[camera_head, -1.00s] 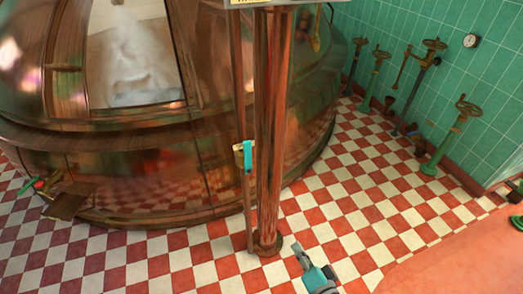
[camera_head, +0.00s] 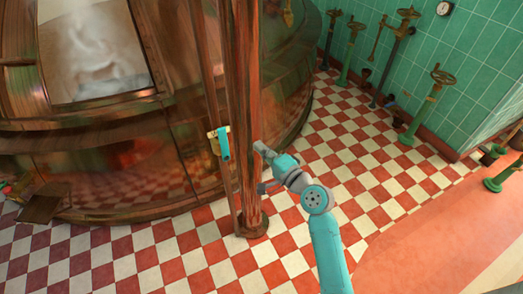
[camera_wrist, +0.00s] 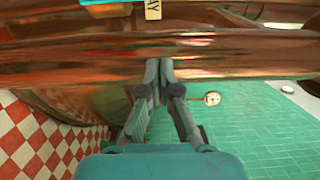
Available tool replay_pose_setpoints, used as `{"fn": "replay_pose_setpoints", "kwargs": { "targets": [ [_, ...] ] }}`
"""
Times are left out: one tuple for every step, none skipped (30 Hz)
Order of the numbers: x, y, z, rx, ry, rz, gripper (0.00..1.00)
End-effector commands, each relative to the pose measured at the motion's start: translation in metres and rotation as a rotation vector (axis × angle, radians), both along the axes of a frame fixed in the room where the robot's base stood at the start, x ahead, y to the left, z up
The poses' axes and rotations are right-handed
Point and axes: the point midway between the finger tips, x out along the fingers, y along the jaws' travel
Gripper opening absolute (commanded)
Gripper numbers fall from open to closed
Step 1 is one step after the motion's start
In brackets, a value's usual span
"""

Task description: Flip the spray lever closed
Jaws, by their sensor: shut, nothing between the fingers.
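The spray lever (camera_head: 223,144) is a teal handle on a brass mount, on the thin copper pipe left of the thick column. It points down, slightly tilted, in the head view.
The thick copper column (camera_head: 243,110) stands on the floor before the large copper kettle (camera_head: 150,165). Green valve stands (camera_head: 424,105) line the tiled wall at right. The checkered floor (camera_head: 340,155) between is mostly open.

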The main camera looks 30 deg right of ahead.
Motion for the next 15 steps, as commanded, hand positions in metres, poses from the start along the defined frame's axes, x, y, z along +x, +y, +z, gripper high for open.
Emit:
{"fn": "replay_pose_setpoints", "kwargs": {
  "targets": [
    [0.01,0.004,0.001,-0.001,-0.001,0.004,0.0],
    [0.016,0.005,0.001,-0.001,-0.001,0.003,0.0],
    [0.023,0.006,0.001,-0.001,-0.001,0.002,0.0],
    [0.029,0.008,0.001,-0.001,-0.001,0.002,0.0],
    [0.034,0.01,0.001,-0.001,-0.001,0.003,0.0],
    [0.041,0.011,0.001,-0.002,0.0,0.002,0.0],
    [0.047,0.012,0.001,-0.001,0.0,0.002,0.0],
    [0.052,0.014,0.001,-0.001,-0.001,0.002,0.0],
    [0.059,0.016,0.001,-0.001,-0.001,0.002,0.0],
    [0.064,0.017,0.001,-0.001,-0.001,0.002,0.0],
    [0.068,0.019,0.0,-0.002,0.0,0.002,0.0],
    [0.065,0.028,-0.001,0.0,0.002,0.004,0.0],
    [0.064,0.032,-0.001,-0.001,0.001,0.004,0.0],
    [0.064,0.036,0.0,-0.002,0.0,0.003,0.0],
    [0.064,0.041,0.0,-0.001,0.0,0.003,0.0]
  ]
}}
